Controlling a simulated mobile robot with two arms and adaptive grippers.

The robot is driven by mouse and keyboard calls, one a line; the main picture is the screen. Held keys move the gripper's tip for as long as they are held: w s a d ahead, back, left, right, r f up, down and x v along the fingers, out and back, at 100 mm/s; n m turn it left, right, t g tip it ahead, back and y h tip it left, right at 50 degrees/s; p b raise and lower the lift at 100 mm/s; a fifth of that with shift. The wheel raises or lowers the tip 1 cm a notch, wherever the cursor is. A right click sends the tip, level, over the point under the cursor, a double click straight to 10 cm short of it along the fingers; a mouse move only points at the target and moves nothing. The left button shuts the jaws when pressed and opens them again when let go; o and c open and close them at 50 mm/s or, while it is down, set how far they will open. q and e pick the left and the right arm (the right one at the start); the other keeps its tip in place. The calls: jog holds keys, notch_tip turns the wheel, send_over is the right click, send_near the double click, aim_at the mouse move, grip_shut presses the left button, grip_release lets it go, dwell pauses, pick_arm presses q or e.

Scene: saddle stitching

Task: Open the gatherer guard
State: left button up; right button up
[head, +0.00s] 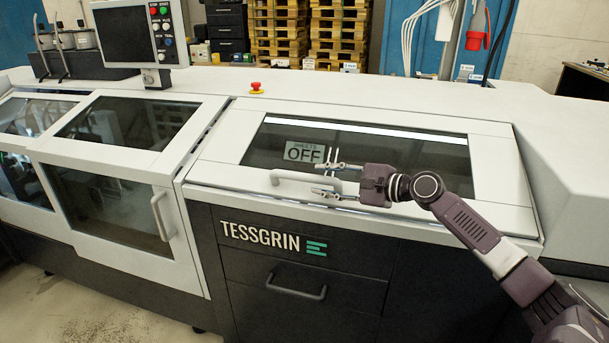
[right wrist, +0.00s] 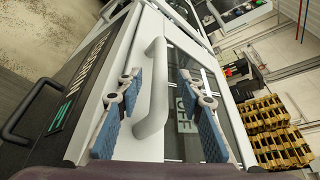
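The guard in front of me is a white-framed lid with a dark window (head: 380,152), and it lies shut on the machine. A sign reading OFF (head: 304,152) shows through the window. The guard's pale bar handle (head: 288,176) is on its front edge; it also shows in the right wrist view (right wrist: 153,95). My right gripper (head: 319,178) is open at the handle's right part. In the right wrist view the handle runs between the two spread fingers (right wrist: 158,80), with a gap on both sides. My left gripper is not in view.
Another windowed guard with a vertical handle (head: 162,215) is to the left. A control panel (head: 140,33) and a red emergency button (head: 256,87) are behind. A dark drawer front with its handle (head: 296,288) is below. Pallets (head: 310,30) stand at the back.

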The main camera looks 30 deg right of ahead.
aim_at(313, 178)
jog(key=shift+p+x, duration=0.75)
jog(key=shift+x, duration=2.55)
grip_shut()
